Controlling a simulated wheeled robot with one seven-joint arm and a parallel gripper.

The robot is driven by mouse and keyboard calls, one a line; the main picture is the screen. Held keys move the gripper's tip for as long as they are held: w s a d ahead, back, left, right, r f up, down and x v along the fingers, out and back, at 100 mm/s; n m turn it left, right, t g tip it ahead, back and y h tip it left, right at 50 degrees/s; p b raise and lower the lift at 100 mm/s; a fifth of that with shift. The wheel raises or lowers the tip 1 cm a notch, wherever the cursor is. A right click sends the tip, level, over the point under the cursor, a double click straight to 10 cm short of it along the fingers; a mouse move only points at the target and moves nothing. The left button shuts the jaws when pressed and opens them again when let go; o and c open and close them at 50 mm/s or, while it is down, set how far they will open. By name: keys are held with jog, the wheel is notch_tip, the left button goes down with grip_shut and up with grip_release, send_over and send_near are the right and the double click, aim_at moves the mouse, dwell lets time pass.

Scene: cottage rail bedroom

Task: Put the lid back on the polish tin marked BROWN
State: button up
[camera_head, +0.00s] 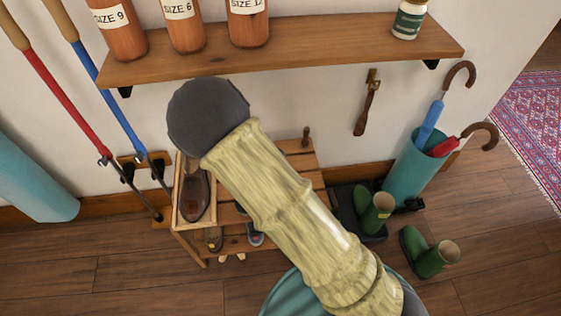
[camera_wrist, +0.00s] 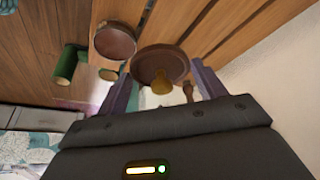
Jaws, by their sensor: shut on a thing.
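In the wrist view my gripper (camera_wrist: 162,70) is shut on a round dark brown lid (camera_wrist: 147,64) with a yellowish knob, one finger at each side. Just beyond it, up and left in the picture, a round tin (camera_wrist: 115,42) with a reddish-brown top face stands on the wooden slats. The lid appears apart from the tin; its height above the slats is hard to judge. No marking is readable on the tin. In the head view my arm hides the gripper, the lid and the tin.
The slatted wooden rack (camera_head: 299,149) stands against the wall, with a shoe (camera_head: 195,193) in a box at its left. A shelf (camera_head: 290,50) with labelled jars runs above my arm. Green boots (camera_head: 435,260) and a teal umbrella stand (camera_head: 405,172) are at the right.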

jog(key=w+d+n, duration=0.1)
jog(key=w+d, duration=0.1)
jog(key=d, duration=0.1)
jog(key=w+d+f+n, duration=0.1)
jog(key=w+d, duration=0.2)
jog(key=d, duration=0.1)
jog(key=w+d+f+n+y, duration=0.1)
jog(key=w+d, duration=0.1)
jog(key=d, duration=0.1)
jog(key=shift+w+d+f+t, duration=0.2)
jog(key=shift+d+f+t, duration=0.1)
jog(key=shift+d, duration=0.1)
jog(key=w+d+f+n+y, duration=0.1)
jog(key=w+d+f+n, duration=0.1)
jog(key=d, duration=0.7)
jog(key=shift+w+d+f+n+y, duration=0.2)
jog(key=shift+w+d+n+y, duration=0.3)
jog(key=shift+n, duration=0.4)
jog(key=shift+a, duration=0.1)
